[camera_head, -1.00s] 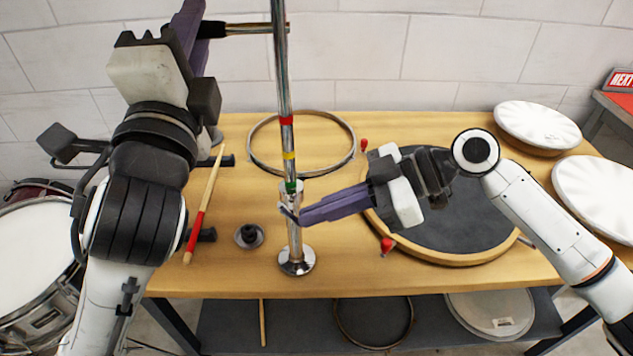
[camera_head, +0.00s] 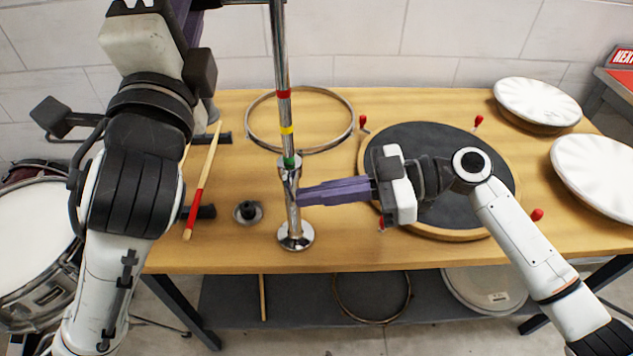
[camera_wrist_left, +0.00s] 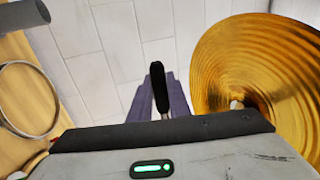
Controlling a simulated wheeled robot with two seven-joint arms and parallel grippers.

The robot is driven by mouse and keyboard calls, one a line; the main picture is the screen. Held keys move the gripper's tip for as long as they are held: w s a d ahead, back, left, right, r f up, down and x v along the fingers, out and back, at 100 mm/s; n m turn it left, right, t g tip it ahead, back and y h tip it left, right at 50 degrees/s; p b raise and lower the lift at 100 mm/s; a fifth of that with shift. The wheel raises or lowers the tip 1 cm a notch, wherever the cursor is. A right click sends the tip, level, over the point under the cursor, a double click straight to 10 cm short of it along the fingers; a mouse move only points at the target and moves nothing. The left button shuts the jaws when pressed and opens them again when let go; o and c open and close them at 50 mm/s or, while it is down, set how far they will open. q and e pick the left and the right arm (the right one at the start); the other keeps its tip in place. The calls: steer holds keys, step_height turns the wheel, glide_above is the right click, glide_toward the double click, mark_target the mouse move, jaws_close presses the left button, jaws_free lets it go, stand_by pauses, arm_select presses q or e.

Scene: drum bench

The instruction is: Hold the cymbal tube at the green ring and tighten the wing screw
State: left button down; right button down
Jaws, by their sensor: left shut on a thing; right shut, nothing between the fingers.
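The chrome cymbal tube (camera_head: 279,55) stands upright, with red, yellow and green rings. The green ring (camera_head: 289,162) sits at the top of the lower tube's collar (camera_head: 289,173). The wing screw is too small to make out clearly by the collar. My right gripper (camera_head: 301,197) is shut and empty, its purple fingertips just right of the tube below the collar. My left gripper is high at upper left, mostly cut off in the head view. In the left wrist view its purple fingers (camera_wrist_left: 160,104) are shut on a black rod-like part (camera_wrist_left: 158,88).
A gold cymbal (camera_wrist_left: 262,65) is close on the right in the left wrist view. The tube's round base (camera_head: 295,238) stands on the wooden bench (camera_head: 350,255). A metal hoop (camera_head: 336,145), a dark round drum pad (camera_head: 430,150) and a drumstick (camera_head: 203,185) lie around it.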

arm_select(q)
steer(key=shift+s+r, duration=0.1)
steer(key=shift+r, duration=0.2)
arm_select(e)
steer(key=f+v, duration=0.1)
steer(key=v, duration=0.9)
arm_select(q)
steer(key=c, duration=1.6)
jaws_free()
steer(key=shift+f, duration=0.1)
steer(key=shift+f, duration=0.15)
